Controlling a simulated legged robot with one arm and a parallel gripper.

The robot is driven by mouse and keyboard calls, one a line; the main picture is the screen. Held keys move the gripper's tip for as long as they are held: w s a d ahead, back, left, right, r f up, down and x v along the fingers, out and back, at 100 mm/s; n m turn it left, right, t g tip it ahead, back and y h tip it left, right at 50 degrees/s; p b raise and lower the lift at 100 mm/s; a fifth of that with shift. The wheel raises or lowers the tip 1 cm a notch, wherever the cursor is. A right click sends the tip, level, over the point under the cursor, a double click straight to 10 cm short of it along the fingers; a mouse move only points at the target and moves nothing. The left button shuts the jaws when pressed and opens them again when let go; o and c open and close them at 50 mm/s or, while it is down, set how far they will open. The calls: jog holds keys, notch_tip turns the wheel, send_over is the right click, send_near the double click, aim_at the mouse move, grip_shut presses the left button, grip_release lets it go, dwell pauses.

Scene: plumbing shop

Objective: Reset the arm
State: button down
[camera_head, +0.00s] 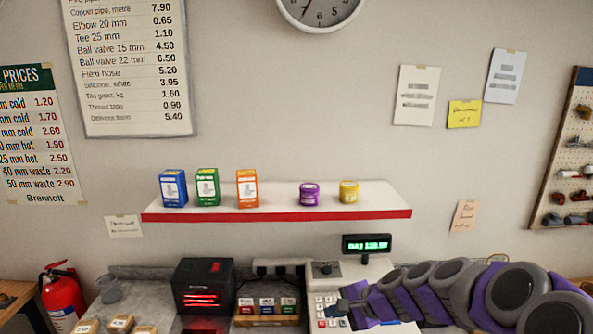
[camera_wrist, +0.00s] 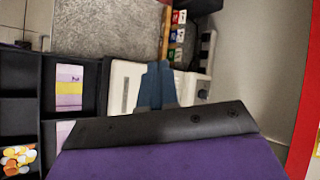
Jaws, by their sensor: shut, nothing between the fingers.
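My arm (camera_head: 430,283), purple and dark grey, reaches in from the lower right of the head view, over the counter. My gripper (camera_head: 347,304) is at its left end, in front of the white cash register (camera_head: 323,303). In the wrist view my gripper (camera_wrist: 158,72) shows as two blue-grey fingers shut together with nothing between them.
A red-edged shelf (camera_head: 275,216) on the wall holds several boxes and two jars. A black box (camera_head: 203,286) with red lights and a small rack (camera_head: 268,307) stand left of the register. A green-lit display (camera_head: 367,245) rises behind it. A fire extinguisher (camera_head: 62,298) is at far left.

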jog(key=s+a+f+n+g+h+b, duration=0.1)
jog(key=s+a+n+g+b, duration=0.2)
jog(key=s, duration=0.7)
jog(key=s+a+f+n+g+h+b, duration=0.15)
jog(key=s+n, duration=0.35)
jog(key=s, duration=0.5)
jog(key=s+d+f+n+g+h+b, duration=0.1)
jog(key=s+d+f+n+h+b, duration=0.1)
jog(key=s, duration=0.7)
jog(key=s+d+f+n+g+h+b, duration=0.1)
jog(key=s+d+f+g+h+b, duration=0.1)
jog(key=s+d, duration=0.5)
jog(key=s+f+h+b, duration=0.1)
jog(key=s+f+b, duration=0.1)
jog(key=s, duration=0.1)
jog(key=shift+d+f+n, duration=0.15)
jog(key=shift+f+n, duration=0.15)
jog(key=shift+n, duration=0.1)
jog(key=shift+s, duration=0.1)
